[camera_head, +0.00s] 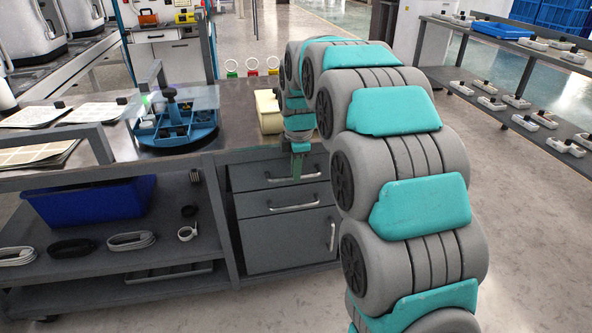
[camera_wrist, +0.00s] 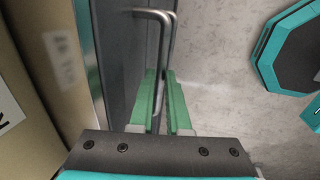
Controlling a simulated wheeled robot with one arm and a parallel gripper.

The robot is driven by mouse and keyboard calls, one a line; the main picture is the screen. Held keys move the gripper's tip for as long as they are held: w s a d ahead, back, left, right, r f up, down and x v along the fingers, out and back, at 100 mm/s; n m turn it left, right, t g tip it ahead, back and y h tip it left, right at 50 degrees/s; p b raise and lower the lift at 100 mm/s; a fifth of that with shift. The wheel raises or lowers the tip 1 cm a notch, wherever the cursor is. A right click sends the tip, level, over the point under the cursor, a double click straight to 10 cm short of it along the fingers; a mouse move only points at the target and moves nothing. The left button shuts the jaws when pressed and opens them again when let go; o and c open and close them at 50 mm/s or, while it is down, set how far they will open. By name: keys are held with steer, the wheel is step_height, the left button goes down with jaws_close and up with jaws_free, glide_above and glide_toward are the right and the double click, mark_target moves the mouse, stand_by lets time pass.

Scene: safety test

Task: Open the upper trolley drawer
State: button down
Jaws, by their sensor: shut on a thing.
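The grey trolley drawer unit stands under the worktop in the head view. Its upper drawer (camera_head: 252,175) has a pale bar handle (camera_head: 312,176) and looks flush with the unit. My gripper (camera_head: 297,172) reaches down in front of this drawer, with its green fingers at the handle. In the wrist view, my gripper (camera_wrist: 161,76) has its two green fingers close together around the metal handle (camera_wrist: 153,13). The fingers hide part of the handle.
A lower drawer (camera_head: 258,202) and a cupboard door (camera_head: 285,240) sit below. The worktop carries a blue round fixture (camera_head: 175,130) and a pale yellow box (camera_head: 269,112). A blue bin (camera_head: 90,203) stands on the left shelf.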

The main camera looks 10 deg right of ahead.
steer(key=shift+s, duration=0.1)
steer(key=s+b, duration=0.4)
steer(key=s, duration=2.7)
steer(key=shift+s, duration=0.35)
steer(key=c, duration=0.9)
jaws_free()
steer(key=shift+s+r, duration=0.25)
steer(key=shift+r, duration=1.05)
steer(key=shift+s+r, duration=0.25)
steer(key=shift+r, duration=1)
steer(key=shift+s+r, duration=0.25)
steer(key=shift+r, duration=1.05)
